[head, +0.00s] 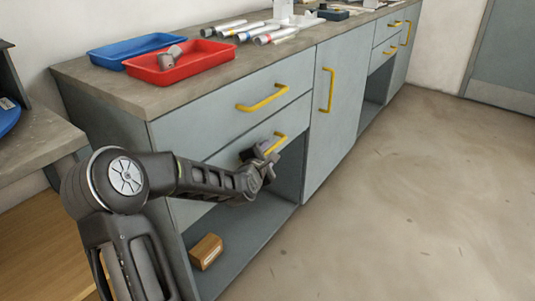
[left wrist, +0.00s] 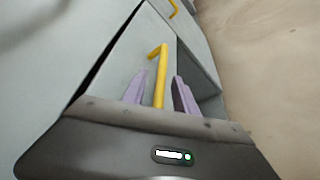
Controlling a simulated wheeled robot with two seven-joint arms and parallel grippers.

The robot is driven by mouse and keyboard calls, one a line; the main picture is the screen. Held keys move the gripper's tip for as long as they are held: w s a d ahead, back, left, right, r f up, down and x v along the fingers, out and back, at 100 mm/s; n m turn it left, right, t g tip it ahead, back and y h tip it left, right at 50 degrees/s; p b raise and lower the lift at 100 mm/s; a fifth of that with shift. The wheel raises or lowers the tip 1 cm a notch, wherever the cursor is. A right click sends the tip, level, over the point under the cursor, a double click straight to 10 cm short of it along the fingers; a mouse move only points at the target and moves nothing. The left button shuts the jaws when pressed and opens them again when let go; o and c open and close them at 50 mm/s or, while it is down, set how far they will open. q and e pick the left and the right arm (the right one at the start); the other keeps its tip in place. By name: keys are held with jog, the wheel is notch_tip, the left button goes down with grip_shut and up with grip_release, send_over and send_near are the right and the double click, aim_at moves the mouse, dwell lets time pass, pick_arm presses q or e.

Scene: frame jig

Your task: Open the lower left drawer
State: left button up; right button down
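The lower left drawer (head: 228,157) is a grey front below the upper left drawer (head: 215,118) in the workbench. Its front looks about flush with the cabinet; a dark seam runs along it in the left wrist view. Its yellow handle (head: 277,145) is partly hidden by my left gripper (head: 262,158) in the head view. In the left wrist view, the handle (left wrist: 159,75) passes between the two purple fingers of my left gripper (left wrist: 160,92). The fingers are apart, with gaps on both sides of the bar. My right gripper is not in view.
An open shelf below the drawer holds a small brown box (head: 206,251). A cupboard door (head: 337,120) with a vertical yellow handle stands to the right. Red (head: 190,74) and blue (head: 112,54) trays sit on the worktop. The floor (head: 420,200) in front is clear.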

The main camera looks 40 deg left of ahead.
pick_arm(q)
jog(key=shift+c, duration=0.3)
grip_shut()
dwell(1.1)
